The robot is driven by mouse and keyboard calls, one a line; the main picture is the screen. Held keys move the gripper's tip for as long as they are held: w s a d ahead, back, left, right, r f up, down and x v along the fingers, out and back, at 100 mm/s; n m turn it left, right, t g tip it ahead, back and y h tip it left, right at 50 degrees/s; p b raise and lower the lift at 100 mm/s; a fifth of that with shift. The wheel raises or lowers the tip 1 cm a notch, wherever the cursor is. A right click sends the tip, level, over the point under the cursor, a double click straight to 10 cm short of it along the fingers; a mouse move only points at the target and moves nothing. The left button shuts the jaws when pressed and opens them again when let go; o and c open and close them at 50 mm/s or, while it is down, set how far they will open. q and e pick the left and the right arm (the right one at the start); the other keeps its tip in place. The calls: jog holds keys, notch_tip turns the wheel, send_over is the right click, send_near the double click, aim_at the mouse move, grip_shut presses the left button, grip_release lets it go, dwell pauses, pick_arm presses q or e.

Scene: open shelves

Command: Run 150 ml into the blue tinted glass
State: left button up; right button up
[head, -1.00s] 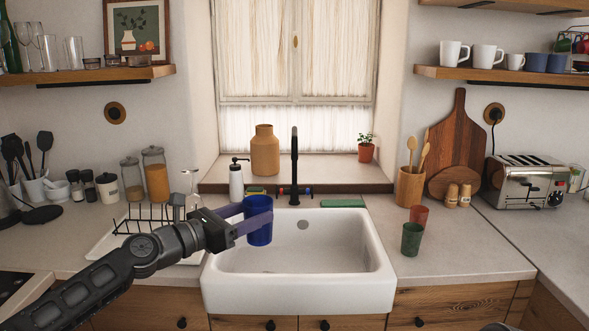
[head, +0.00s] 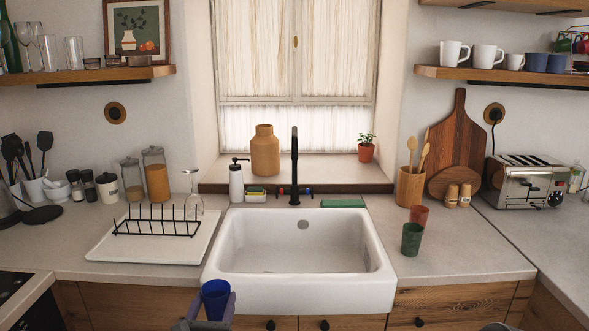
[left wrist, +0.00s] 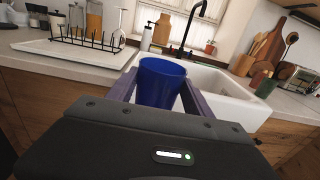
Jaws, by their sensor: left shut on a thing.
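The blue tinted glass (head: 216,298) is upright in my left gripper (head: 214,307), in front of the sink's left front corner at the bottom of the head view. The left wrist view shows the glass (left wrist: 160,84) between the two fingers, which are shut on it. Its inside is too dark to tell whether it holds anything. The black faucet (head: 294,165) stands behind the white sink (head: 300,292), with a red and a blue marked handle at its base (head: 294,191).
A drying rack (head: 158,228) on a white tray (head: 110,249) stands left of the sink, with an upturned wine glass (head: 193,186) by it. The basin looks empty.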

pick_arm(q)
notch_tip(320, 180, down, 5)
jog(key=s+a, duration=0.1)
jog(key=s, duration=0.1)
jog(key=shift+s+a+f, duration=0.15)
jog(key=shift+s+a, duration=0.1)
jog(key=shift+s, duration=0.05)
dwell(1.2)
